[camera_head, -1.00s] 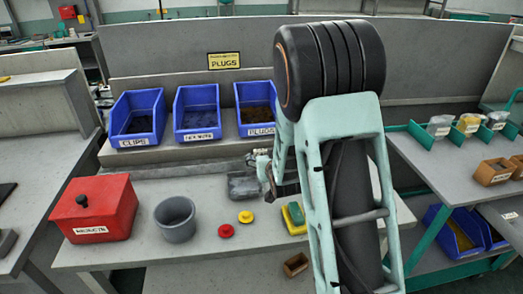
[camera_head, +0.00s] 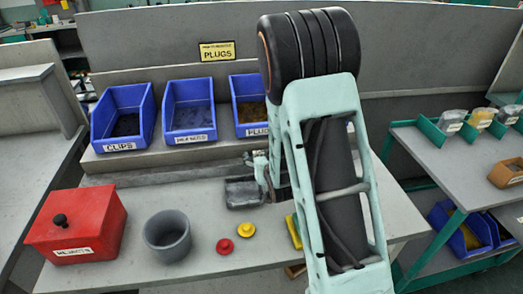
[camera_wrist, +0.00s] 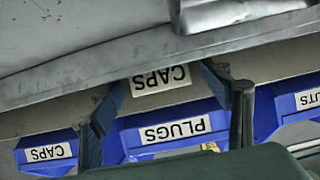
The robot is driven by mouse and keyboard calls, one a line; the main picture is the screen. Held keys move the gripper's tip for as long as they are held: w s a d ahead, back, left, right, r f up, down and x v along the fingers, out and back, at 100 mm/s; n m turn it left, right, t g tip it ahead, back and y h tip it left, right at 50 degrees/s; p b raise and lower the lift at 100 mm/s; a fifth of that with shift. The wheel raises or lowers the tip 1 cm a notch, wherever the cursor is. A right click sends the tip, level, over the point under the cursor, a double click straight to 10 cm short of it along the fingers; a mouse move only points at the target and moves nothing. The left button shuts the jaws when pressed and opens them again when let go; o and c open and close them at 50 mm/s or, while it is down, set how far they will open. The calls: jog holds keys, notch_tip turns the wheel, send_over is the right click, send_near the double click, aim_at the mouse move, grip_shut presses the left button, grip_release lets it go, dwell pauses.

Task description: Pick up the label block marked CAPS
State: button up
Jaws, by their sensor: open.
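A grey block with a white label reading CAPS (camera_wrist: 160,80), upside down in the picture, shows at the middle of the wrist view. It lies just above the blue bin labelled PLUGS in that picture. I cannot tell whether anything touches it. My gripper (camera_head: 257,165) shows only in part in the head view, beside the grey tray and in front of the blue PLUGS bin (camera_head: 246,104). My arm hides much of it. It is open. I cannot make out the CAPS block in the head view.
Two other blue bins, CLIPS (camera_head: 122,118) and one with an unclear label (camera_head: 188,112), stand on the raised shelf. Below are a grey tray (camera_head: 243,192), a red box (camera_head: 78,225), a grey cup (camera_head: 167,237), a red piece (camera_head: 225,246) and a yellow piece (camera_head: 246,229).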

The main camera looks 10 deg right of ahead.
jog(key=c, duration=1)
jog(key=shift+r, duration=0.15)
jog(key=shift+c, duration=0.2)
